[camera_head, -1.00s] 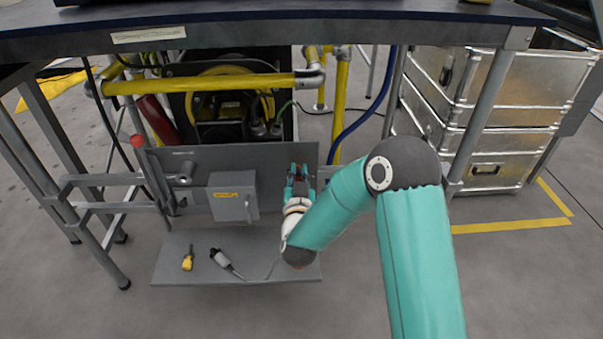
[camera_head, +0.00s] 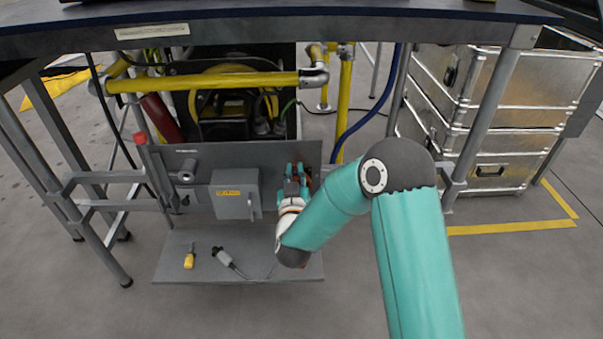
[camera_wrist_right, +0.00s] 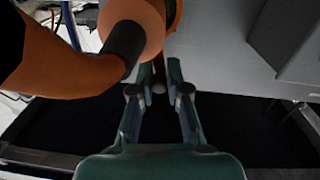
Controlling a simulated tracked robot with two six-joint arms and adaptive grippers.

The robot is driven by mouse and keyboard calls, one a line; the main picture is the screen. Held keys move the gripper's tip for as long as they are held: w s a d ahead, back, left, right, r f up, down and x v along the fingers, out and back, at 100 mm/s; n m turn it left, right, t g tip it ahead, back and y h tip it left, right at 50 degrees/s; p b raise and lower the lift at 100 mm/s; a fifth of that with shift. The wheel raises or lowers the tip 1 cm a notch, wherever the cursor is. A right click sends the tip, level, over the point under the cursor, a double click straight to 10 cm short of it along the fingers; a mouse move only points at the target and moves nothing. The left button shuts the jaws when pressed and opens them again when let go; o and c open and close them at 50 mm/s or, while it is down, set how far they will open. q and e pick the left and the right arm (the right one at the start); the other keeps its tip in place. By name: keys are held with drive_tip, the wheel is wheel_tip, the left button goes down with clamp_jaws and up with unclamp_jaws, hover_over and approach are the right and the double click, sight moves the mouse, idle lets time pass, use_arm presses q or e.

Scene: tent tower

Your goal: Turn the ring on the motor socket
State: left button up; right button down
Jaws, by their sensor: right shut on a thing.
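In the head view my right gripper (camera_head: 297,172) is at the right end of a grey upright panel (camera_head: 276,155), with a little orange showing beside its fingers. In the right wrist view the teal fingers (camera_wrist_right: 158,88) are closed around a small dark part, which I take to be the ring on the motor socket (camera_wrist_right: 158,78). Just above it is a round orange body (camera_wrist_right: 140,18) with a dark cylinder (camera_wrist_right: 124,42), and a thick orange cable (camera_wrist_right: 55,65) curves off left. The fingers hide most of the ring. My left gripper is not in view.
A grey switch box (camera_head: 235,194) is on the panel, left of my gripper. A shelf (camera_head: 290,267) below holds a yellow item (camera_head: 189,258) and a grey connector (camera_head: 224,258). A table top (camera_head: 260,18) and yellow pipe (camera_head: 210,82) lie above. Metal cases (camera_head: 490,145) stand right.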

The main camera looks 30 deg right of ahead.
drive_tip(key=a+f+n, duration=0.1)
drive_tip(key=n, duration=0.1)
drive_tip(key=w+a+f+n, duration=0.1)
drive_tip(key=n, duration=0.2)
drive_tip(key=a+n, duration=0.1)
drive_tip(key=n, duration=0.1)
drive_tip(key=shift+w+f+n+y+b, duration=0.3)
drive_tip(key=shift+w+f, duration=0.05)
drive_tip(key=shift+f, duration=0.05)
drive_tip(key=f+n, duration=0.1)
drive_tip(key=n, duration=0.2)
drive_tip(key=shift+w+a+f+n+t, duration=0.2)
drive_tip(key=shift+a+f+n+t, duration=0.1)
drive_tip(key=shift+a+f+n, duration=0.2)
drive_tip(key=shift+f+n, duration=0.4)
drive_tip(key=shift+n, duration=0.5)
drive_tip(key=shift+a+f+n, duration=0.1)
drive_tip(key=shift+f+n, duration=0.35)
drive_tip(key=shift+n, duration=0.55)
drive_tip(key=shift+d, duration=0.1)
drive_tip(key=c, duration=1.2)
unclamp_jaws()
drive_tip(key=shift+w, duration=0.1)
drive_tip(key=shift+o, duration=0.2)
drive_tip(key=shift+r, duration=0.1)
